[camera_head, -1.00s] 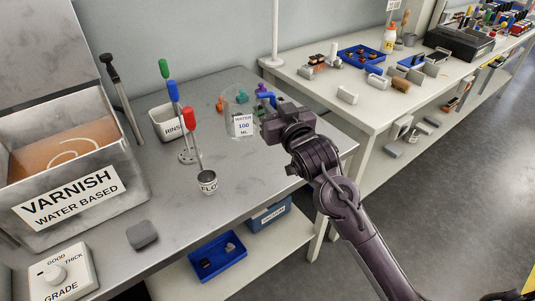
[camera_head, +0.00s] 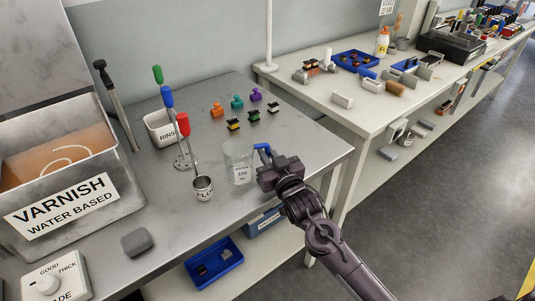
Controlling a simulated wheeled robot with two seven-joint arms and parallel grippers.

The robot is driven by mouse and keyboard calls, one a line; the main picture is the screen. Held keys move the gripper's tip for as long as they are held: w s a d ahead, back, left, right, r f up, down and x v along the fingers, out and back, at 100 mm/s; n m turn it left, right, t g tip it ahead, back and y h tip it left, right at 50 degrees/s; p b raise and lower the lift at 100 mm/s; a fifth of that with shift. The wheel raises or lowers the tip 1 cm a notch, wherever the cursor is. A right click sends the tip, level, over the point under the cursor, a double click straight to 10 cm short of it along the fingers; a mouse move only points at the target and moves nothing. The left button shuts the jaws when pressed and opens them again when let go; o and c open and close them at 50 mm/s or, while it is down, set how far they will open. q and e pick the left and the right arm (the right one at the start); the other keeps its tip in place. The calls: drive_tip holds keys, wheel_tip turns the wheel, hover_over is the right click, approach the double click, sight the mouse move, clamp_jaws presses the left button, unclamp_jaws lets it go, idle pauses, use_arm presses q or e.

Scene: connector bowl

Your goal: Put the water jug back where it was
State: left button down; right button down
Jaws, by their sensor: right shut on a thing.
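The water jug (camera_head: 238,165) is a clear beaker with a white label and a blue handle (camera_head: 263,149) on its right side. It is upright over the front right part of the grey metal table, right of the small FLO cup. I cannot tell whether its base touches the table. My right gripper (camera_head: 268,168) is shut on the jug at its handle; the jaws hide part of the handle. My left gripper is not in view.
The FLO cup (camera_head: 203,188) and a stand with red, blue and green-handled tools (camera_head: 183,125) are close left of the jug. Several coloured connectors (camera_head: 237,103) lie behind it. The RINSE container (camera_head: 161,128) and varnish box (camera_head: 62,205) are further left. The table's right edge is near.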

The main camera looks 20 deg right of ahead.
drive_tip(key=c, duration=1.9)
unclamp_jaws()
drive_tip(key=shift+f, duration=0.1)
drive_tip(key=o, duration=0.4)
drive_tip(key=shift+o, duration=0.2)
drive_tip(key=shift+s+r, duration=0.1)
drive_tip(key=shift+r, duration=0.1)
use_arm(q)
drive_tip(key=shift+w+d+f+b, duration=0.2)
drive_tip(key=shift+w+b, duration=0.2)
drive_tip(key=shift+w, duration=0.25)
use_arm(e)
drive_tip(key=s+d, duration=0.1)
drive_tip(key=s, duration=1)
drive_tip(key=shift+s+d, duration=0.2)
drive_tip(key=shift+s, duration=0.2)
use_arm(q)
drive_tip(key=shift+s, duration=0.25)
